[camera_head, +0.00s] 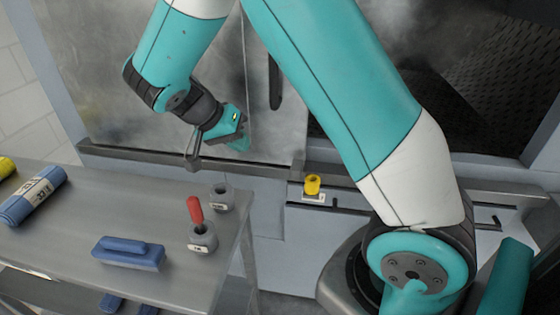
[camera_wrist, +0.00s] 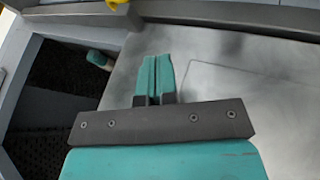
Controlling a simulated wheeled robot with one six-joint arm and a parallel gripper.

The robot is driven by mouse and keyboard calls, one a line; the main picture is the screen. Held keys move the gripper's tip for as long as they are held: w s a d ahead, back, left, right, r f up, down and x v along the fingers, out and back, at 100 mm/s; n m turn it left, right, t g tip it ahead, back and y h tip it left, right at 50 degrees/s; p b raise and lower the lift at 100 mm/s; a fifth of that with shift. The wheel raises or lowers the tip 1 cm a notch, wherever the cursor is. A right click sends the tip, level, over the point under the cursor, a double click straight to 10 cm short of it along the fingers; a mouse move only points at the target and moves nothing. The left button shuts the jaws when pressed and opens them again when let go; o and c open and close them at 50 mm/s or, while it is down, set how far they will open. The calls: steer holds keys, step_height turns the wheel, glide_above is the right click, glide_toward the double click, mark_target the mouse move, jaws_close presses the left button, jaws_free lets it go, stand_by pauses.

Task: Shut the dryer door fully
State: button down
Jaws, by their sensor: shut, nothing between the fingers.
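The dryer door looks like the smooth grey metal panel (camera_head: 100,85) at the left of the machine front, with a dark upright handle slot (camera_head: 275,85) near its right edge. To the right of it is a dark opening (camera_head: 480,95) with a perforated surface inside. My gripper (camera_head: 241,143) is in front of the panel's lower right part, left of and below the handle slot. In the wrist view its teal fingers (camera_wrist: 153,78) are together and empty over the grey panel (camera_wrist: 285,75); the dark opening (camera_wrist: 55,90) is at left. I cannot tell whether the fingertips touch the panel.
A grey table (camera_head: 60,250) at lower left carries a blue roll (camera_head: 33,196), a blue brush (camera_head: 128,254), a red-handled tool (camera_head: 195,211) in a holder and a small grey cup (camera_head: 221,197). A yellow knob (camera_head: 312,184) sits on the machine's front below the panel.

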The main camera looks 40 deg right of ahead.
steer(key=p, duration=0.2)
glide_toward(282, 165)
steer(key=f, duration=0.1)
steer(key=s+f, duration=0.1)
steer(key=f, duration=0.2)
steer(key=shift+s+d+f, duration=0.2)
steer(key=shift+s+d, duration=0.1)
steer(key=shift+d, duration=0.05)
steer(key=shift+s+d+r+p, duration=0.1)
steer(key=shift+s+d+p, duration=0.1)
steer(key=shift+s+d, duration=0.25)
steer(key=shift+s+d+r+p, duration=0.1)
steer(key=shift+s+d+p, duration=0.1)
steer(key=shift+s, duration=0.45)
steer(key=shift+s+d+f, duration=0.2)
steer(key=shift+s+d, duration=0.1)
steer(key=shift+s, duration=0.1)
steer(key=shift+a, duration=0.15)
